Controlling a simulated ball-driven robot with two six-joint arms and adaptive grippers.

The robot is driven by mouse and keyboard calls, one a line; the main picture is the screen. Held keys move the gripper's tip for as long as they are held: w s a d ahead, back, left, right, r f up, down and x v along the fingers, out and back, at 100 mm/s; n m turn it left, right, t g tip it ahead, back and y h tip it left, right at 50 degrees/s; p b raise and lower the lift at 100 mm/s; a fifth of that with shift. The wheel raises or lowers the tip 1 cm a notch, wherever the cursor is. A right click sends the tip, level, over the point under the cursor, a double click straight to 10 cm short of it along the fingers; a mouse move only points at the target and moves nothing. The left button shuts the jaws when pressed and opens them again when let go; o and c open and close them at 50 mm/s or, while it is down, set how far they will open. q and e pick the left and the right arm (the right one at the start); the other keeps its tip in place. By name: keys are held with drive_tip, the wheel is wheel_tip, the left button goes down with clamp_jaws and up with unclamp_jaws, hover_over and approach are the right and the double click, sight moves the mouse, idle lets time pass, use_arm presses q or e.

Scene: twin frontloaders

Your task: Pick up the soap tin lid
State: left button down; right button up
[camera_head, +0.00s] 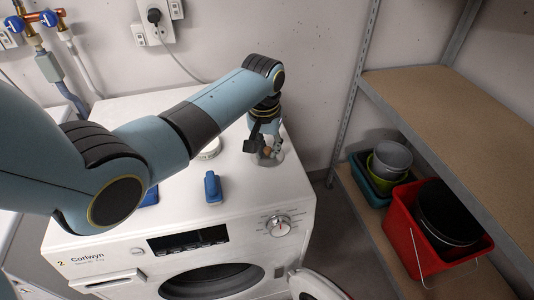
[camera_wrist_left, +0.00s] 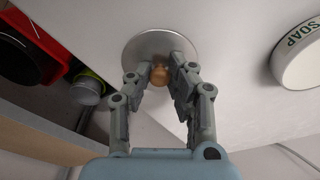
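The soap tin lid (camera_wrist_left: 148,42) is a grey metal disc with a small wooden knob (camera_wrist_left: 160,75). In the head view the lid (camera_head: 276,160) lies at the back right of the white washing machine's top. My left gripper (camera_wrist_left: 162,68) reaches down over it, with its fingers on either side of the knob. One finger overlaps part of the knob, so I cannot tell whether they grip it. The white round tin marked SOAP (camera_wrist_left: 302,55) stands apart from the lid; it also shows in the head view (camera_head: 208,149), partly behind my left arm. My right gripper is not in view.
The washing machine (camera_head: 240,205) has a blue object (camera_head: 212,187) on top and another blue item (camera_head: 149,197) beside my arm. A shelf unit (camera_head: 450,120) on the right holds a red bucket (camera_head: 405,225) and stacked tubs. The wall is close behind.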

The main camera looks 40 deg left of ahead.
use_arm(q)
drive_tip(key=shift+s+f, duration=0.2)
